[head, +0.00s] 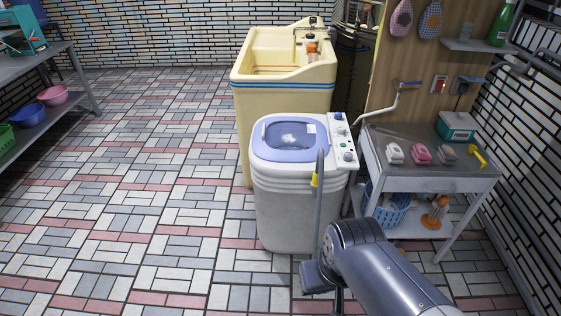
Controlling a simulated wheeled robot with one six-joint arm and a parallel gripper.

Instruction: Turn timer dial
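The small white washing machine (292,196) with a blue lid (283,139) stands in the middle of the head view. Its narrow control panel (345,138) runs along the right edge of the top. The panel carries round knobs, one at the far end (338,116) and a larger one at the near end (348,156), with a green spot between them. I cannot tell which knob is the timer dial or read its setting. My gripper (315,277) appears as a dark block low in front of the machine, apart from the panel; its fingers cannot be made out.
A grey hose (319,205) with a yellow clip hangs at the machine's front right. A cream sink (284,75) stands behind. A metal table (431,181) on the right holds small brushes and a teal box (456,126). The tiled floor (150,200) to the left is clear.

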